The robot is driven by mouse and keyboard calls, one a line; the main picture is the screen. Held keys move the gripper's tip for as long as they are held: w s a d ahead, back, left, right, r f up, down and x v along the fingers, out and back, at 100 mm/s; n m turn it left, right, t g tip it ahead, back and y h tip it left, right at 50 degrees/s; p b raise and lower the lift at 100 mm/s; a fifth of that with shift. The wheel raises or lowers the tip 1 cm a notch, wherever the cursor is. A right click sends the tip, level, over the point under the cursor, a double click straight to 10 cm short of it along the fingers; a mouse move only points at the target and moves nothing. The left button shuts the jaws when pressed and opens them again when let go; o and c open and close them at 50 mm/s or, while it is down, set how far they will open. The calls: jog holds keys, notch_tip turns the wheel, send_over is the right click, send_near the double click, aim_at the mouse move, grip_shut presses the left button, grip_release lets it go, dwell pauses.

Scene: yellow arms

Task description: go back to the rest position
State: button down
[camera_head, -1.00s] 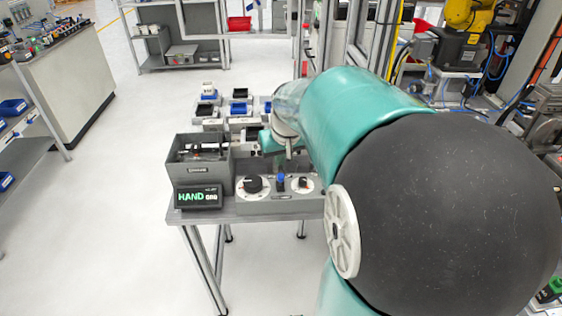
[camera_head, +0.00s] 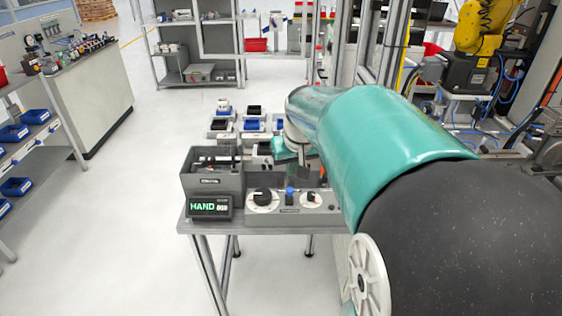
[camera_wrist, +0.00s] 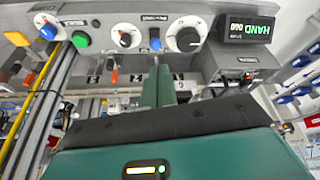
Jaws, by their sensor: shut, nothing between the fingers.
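My gripper (camera_wrist: 160,86) shows in the wrist view as green-grey fingers held together, with nothing between them. It points toward the control panel (camera_wrist: 145,36) with its dials and blue button. In the head view, my teal arm reaches forward over the right side of the steel table (camera_head: 262,225). The end of the arm is above and behind the same panel (camera_head: 290,204), and the fingertips are hard to make out there. A small display (camera_head: 209,207) reading HAND stands at the table's front left.
A grey open box (camera_head: 213,187) holding small parts stands behind the display. Several blue and black bins (camera_head: 252,125) lie behind the panel. A shelf rack (camera_head: 200,45) is at the back, a yellow robot arm (camera_head: 480,25) at the right. The floor left of the table is clear.

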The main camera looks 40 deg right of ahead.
jog(key=s+a+n, duration=0.2)
jog(key=s+a, duration=0.5)
jog(key=a, duration=0.3)
jog(key=s+a+n+t+y, duration=0.1)
jog(key=s+a, duration=0.5)
jog(key=a, duration=0.5)
jog(key=shift+s+a+r+n+t, duration=0.25)
jog(key=shift+s+r+n+t, duration=0.05)
jog(key=shift+s+r+n, duration=0.1)
